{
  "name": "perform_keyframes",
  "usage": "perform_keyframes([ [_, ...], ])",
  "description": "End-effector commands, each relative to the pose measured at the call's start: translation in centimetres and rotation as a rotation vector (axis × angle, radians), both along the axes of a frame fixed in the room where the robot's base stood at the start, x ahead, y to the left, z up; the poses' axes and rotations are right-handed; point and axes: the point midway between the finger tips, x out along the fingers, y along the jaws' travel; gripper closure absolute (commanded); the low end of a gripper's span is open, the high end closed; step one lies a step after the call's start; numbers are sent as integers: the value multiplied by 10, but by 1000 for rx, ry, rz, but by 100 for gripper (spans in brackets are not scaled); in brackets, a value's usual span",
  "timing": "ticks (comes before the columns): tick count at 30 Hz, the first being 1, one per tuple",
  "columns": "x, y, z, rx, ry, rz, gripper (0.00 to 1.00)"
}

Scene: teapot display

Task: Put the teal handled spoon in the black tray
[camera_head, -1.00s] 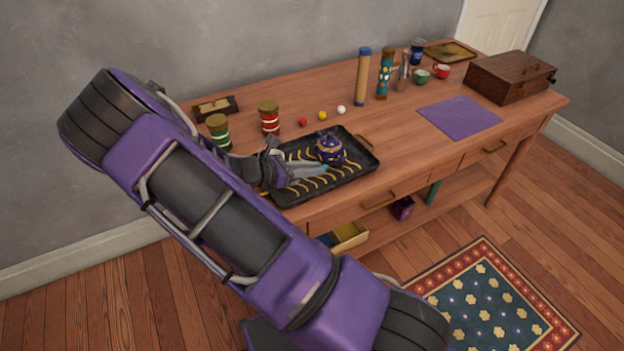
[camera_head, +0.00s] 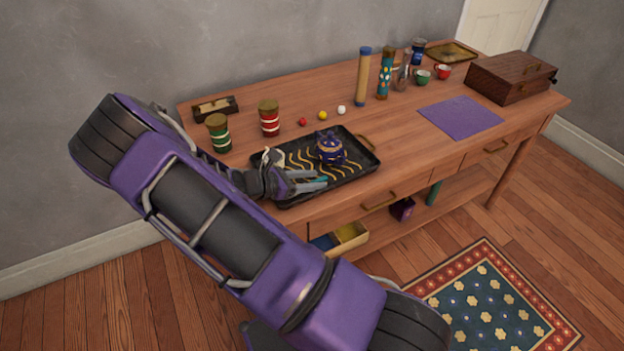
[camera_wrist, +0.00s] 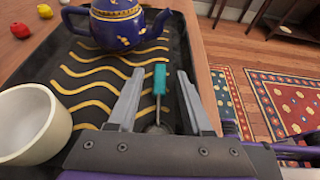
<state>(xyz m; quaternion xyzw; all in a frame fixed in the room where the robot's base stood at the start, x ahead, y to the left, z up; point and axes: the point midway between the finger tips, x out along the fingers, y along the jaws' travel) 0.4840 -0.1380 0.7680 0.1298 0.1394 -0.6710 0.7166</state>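The teal handled spoon (camera_wrist: 159,80) shows between my two fingers in the wrist view, its teal handle pointing away from me and its metal end near my palm. It is over the black tray (camera_wrist: 176,55), which has gold wavy lines; whether it touches the tray floor is hard to tell. In the head view its teal handle (camera_head: 321,179) shows near the tray's front side. My gripper (camera_wrist: 160,92) is open, with a gap on both sides of the spoon. In the head view my gripper (camera_head: 311,182) is low over the tray's left front part.
A blue and gold teapot (camera_head: 332,150) stands in the tray. A white cup (camera_wrist: 30,122) is close to my left finger. Red and green striped canisters (camera_head: 269,118) stand behind the tray on the wooden table (camera_head: 420,145). Small balls (camera_head: 323,115) lie behind it.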

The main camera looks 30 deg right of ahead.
Motion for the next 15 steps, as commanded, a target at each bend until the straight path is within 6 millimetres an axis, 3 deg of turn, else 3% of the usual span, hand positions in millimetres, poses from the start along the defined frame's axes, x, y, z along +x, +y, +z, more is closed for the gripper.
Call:
perform_keyframes([
  [8,0,0,6,0,0,1,50],
  [15,-1,39,20,3,-3,4,50],
])
